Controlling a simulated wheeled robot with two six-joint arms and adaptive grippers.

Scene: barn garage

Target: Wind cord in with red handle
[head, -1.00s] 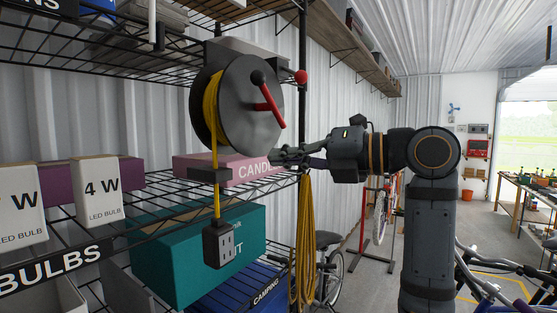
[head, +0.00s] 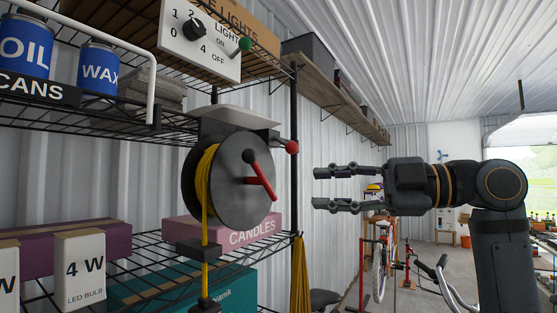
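The cord reel (head: 232,180) is a dark grey disc mounted on the shelf rack, with yellow cord (head: 204,182) wound on its left side. The cord hangs down through a dark guide (head: 204,249). A red ball-tipped lever (head: 291,147) sits at the reel's upper right. My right gripper (head: 317,187) is open and empty, to the right of the red handle and apart from it, its fingers pointing left. My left gripper is not in view.
A pink CANDLES box (head: 250,232) lies on the shelf behind and below the reel. A black rack post (head: 294,190) stands between reel and gripper. Above is a white light panel (head: 205,42) with a dial and green-tipped lever. A bicycle (head: 380,250) stands further back.

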